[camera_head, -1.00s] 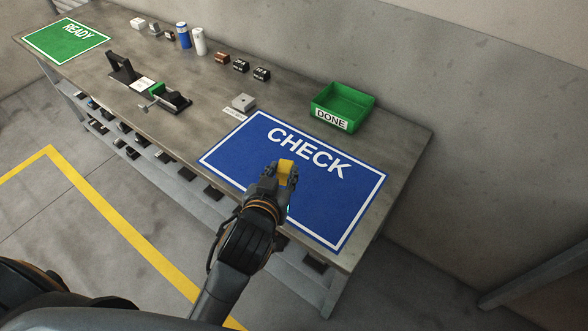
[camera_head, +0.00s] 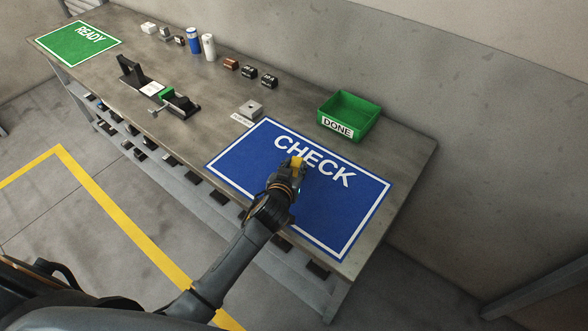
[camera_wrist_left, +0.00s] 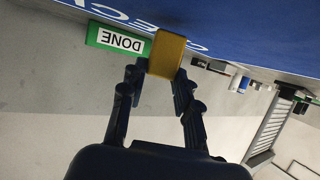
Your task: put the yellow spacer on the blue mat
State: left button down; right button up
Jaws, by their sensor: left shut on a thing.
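The yellow spacer (camera_head: 297,163) is a small block held in my left gripper (camera_head: 293,169) over the blue CHECK mat (camera_head: 335,215). In the left wrist view the spacer (camera_wrist_left: 167,54) sits between the fingertips of the shut gripper (camera_wrist_left: 160,82). The blue mat (camera_wrist_left: 240,30) fills the top of that view, close to the spacer. I cannot tell whether the spacer touches the mat. The arm hides part of the mat's lower left. My right gripper is not in view.
A green DONE bin (camera_head: 350,112) stands behind the mat. A grey block (camera_head: 250,110) lies beyond the mat's upper left corner. A black fixture (camera_head: 180,104), several small parts, and a green READY mat (camera_head: 78,45) are farther left on the bench.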

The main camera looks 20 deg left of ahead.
pick_arm(q)
jog(key=shift+f, duration=0.65)
jog(key=shift+f, duration=0.25)
jog(key=c, duration=1.1)
grip_release()
jog(key=shift+r, duration=0.1)
jog(key=shift+o, duration=0.6)
